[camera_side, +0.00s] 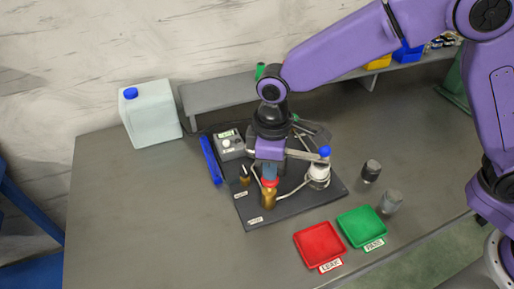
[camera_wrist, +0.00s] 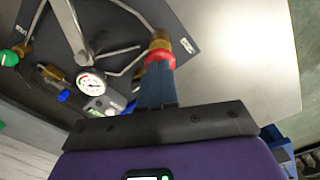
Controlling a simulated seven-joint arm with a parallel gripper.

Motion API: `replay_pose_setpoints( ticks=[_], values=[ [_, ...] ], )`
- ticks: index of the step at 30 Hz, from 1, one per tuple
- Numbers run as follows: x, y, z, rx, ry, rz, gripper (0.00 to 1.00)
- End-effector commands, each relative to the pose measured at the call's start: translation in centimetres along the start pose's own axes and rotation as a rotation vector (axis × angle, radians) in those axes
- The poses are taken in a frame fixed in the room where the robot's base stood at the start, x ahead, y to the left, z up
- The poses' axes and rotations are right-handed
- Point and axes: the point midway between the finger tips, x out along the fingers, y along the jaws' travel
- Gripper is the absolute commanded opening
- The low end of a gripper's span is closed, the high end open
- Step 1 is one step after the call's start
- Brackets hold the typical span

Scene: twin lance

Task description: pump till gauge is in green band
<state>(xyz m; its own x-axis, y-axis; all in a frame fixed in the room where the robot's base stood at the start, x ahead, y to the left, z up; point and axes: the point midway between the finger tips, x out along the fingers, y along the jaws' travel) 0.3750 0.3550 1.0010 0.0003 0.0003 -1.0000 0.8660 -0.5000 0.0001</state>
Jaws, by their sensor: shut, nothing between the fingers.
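My gripper (camera_side: 270,178) is shut and empty, pointing down over the dark base plate (camera_side: 290,208). Its blue fingers end at the red collar of an upright brass cylinder (camera_side: 268,198); I cannot tell whether they touch it. In the wrist view the shut fingertips (camera_wrist: 157,70) overlap the red collar (camera_wrist: 160,57). A white gauge (camera_wrist: 90,83) with red marking shows there; its needle and green band are too small to read. To the right, a grey lever with a blue knob (camera_side: 324,151) lies above a white cylinder (camera_side: 318,176). My wrist hides part of the rig.
A grey meter box (camera_side: 230,145) and blue bar (camera_side: 210,160) are left of my gripper. Red (camera_side: 318,244) and green (camera_side: 360,227) trays sit in front right, near two small cylinders (camera_side: 371,171). A jug (camera_side: 150,112) stands back left. The left table is clear.

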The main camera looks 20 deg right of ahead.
Motion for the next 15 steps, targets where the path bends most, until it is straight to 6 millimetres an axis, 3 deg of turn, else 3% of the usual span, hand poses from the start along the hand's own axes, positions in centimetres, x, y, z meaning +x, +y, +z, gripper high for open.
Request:
replay_pose_setpoints(
  ticks=[15],
  values=[
    [1.8, 0.0, 0.1, 0.0, -0.003, 0.0, 0.0]
  ],
)
